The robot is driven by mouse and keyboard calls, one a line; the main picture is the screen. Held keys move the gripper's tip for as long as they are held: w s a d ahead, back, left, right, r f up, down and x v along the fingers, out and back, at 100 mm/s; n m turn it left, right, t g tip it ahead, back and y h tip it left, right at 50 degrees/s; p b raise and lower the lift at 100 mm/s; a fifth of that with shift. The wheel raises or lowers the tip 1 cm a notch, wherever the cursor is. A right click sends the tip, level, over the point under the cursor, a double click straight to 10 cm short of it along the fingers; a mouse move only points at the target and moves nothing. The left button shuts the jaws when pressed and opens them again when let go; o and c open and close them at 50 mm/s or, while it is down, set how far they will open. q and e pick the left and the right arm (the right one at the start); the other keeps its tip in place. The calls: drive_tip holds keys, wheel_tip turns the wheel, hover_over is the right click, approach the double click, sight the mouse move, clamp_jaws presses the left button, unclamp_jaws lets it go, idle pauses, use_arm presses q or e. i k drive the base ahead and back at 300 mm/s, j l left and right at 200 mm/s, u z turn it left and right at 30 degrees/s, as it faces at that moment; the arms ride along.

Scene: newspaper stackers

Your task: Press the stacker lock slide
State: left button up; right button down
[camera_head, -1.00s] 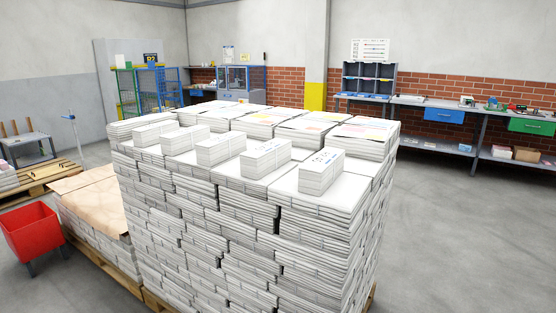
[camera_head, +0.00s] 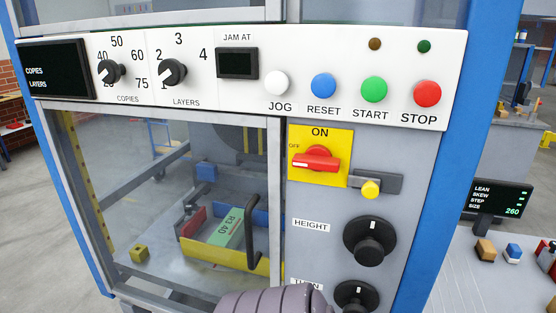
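The stacker machine fills the head view, with a white control strip (camera_head: 200,66) across its top. Below the strip, right of the yellow switch plate, is a small grey slide plate (camera_head: 391,184) with a round yellow knob (camera_head: 370,188) at its left part. It looks like the lock slide, though it carries no readable label. Neither gripper's fingers show. A mauve-grey ribbed part at the bottom middle edge seems to be my own arm, below the slide and apart from it.
A red rotary switch (camera_head: 316,160) points sideways, left of the slide. Black HEIGHT knob (camera_head: 370,242) and a lower knob (camera_head: 356,297) sit below. JOG, RESET, START and STOP buttons (camera_head: 427,93) are above. Left is a clear door (camera_head: 150,150) with a dark handle (camera_head: 254,233).

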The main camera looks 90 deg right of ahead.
sight(370, 186)
drive_tip(key=z, duration=2.55)
